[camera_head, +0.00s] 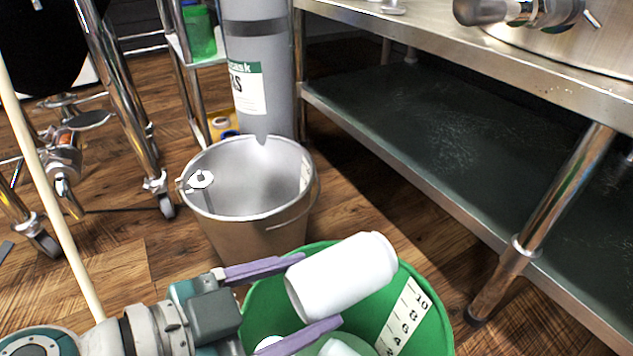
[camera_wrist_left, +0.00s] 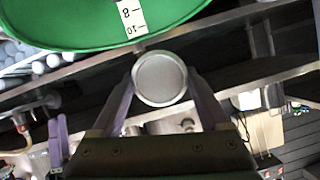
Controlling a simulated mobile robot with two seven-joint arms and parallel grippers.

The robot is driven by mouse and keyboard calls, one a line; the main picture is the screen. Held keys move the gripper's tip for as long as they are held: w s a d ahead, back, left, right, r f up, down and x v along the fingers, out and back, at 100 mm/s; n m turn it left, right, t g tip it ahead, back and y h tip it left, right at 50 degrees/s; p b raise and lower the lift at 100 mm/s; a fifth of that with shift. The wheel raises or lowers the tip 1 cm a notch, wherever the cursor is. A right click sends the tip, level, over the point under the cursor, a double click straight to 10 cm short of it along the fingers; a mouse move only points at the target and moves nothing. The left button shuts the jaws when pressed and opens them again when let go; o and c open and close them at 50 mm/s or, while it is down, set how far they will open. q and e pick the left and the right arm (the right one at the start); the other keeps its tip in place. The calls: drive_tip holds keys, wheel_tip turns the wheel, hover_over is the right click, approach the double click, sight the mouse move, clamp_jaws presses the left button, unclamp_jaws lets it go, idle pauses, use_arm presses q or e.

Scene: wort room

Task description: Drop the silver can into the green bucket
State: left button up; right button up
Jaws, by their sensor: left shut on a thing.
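The silver can (camera_head: 342,277), looking nearly white in the head view, lies tilted between the purple fingers of my left gripper (camera_head: 312,294). The gripper is shut on it. The can is over the green bucket (camera_head: 432,335), whose open mouth is below it. In the left wrist view the can's round end (camera_wrist_left: 159,79) shows between the fingers, with the green bucket (camera_wrist_left: 60,25) at the top. White items show low inside the bucket, partly hidden by the gripper. Purple finger-like parts at the left of the wrist view look like my right gripper (camera_wrist_left: 57,138); its opening is unclear.
A grey metal bucket (camera_head: 212,226) stands just behind the green one. A steel table with a dark lower shelf (camera_head: 420,120) is at the right, its leg close to the green bucket. A grey cylinder (camera_head: 262,75) and wheeled stands are behind.

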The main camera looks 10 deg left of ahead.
use_arm(q)
drive_tip(key=shift+f, duration=0.55)
drive_tip(key=o, duration=1.2)
drive_tip(key=shift+c, duration=0.2)
drive_tip(key=shift+a, duration=0.15)
drive_tip(key=p+v, duration=0.1)
drive_tip(key=v, duration=0.8)
drive_tip(key=shift+s+a+r+p, duration=0.2)
drive_tip(key=shift+p, duration=0.2)
